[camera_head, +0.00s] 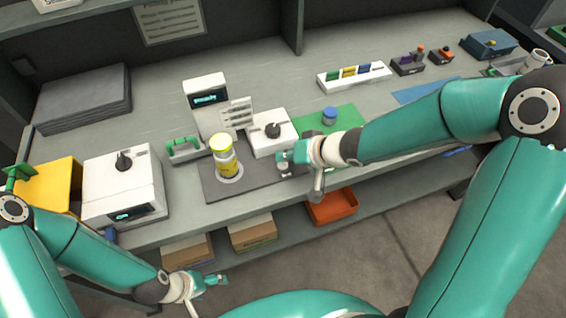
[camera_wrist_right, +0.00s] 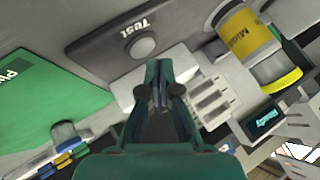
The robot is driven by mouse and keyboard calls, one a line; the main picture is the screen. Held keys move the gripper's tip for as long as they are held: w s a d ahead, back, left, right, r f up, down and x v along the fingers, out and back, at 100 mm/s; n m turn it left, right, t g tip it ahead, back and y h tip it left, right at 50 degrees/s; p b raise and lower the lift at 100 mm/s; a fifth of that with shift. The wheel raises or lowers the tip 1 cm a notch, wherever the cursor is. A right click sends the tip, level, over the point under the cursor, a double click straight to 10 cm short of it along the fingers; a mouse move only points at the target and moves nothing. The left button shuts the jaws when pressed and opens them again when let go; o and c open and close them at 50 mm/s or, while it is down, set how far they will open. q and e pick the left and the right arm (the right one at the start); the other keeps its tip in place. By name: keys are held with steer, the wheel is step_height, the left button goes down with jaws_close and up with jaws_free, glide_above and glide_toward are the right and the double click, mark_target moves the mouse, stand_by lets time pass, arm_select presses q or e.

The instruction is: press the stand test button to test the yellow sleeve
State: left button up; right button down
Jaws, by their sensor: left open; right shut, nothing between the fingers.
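The yellow sleeve (camera_head: 228,170) is a yellow band with lettering around an upright pale cylinder with a yellow top, on the dark stand plate (camera_head: 257,187). In the right wrist view the sleeve (camera_wrist_right: 247,33) is at the upper right. The round grey test button (camera_wrist_right: 142,47) lies on the plate beside the word "Test". My right gripper (camera_head: 284,158) is shut and empty above the plate's right end, right of the sleeve. In the wrist view its fingertips (camera_wrist_right: 157,84) appear just below the button, with a gap in the picture. My left gripper (camera_head: 214,281) is open and empty in front of the bench.
A display post (camera_head: 207,98) stands behind the sleeve, and a white box with a black knob (camera_head: 272,134) is beside it. A green mat (camera_head: 345,118) with a blue-topped piece is to the right. A white machine (camera_head: 122,185) stands at left. Small boxes line the back right.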

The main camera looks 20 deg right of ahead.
mark_target(285, 165)
steer(key=shift+f, duration=0.35)
steer(key=shift+f+b, duration=0.4)
steer(key=shift+b, duration=0.05)
stand_by(0.4)
steer(key=shift+r, duration=0.1)
steer(key=shift+r+p, duration=0.75)
steer(key=shift+p, duration=0.25)
step_height(285, 165, up, 5)
steer(key=p, duration=0.5)
steer(key=shift+p, duration=0.35)
stand_by(0.5)
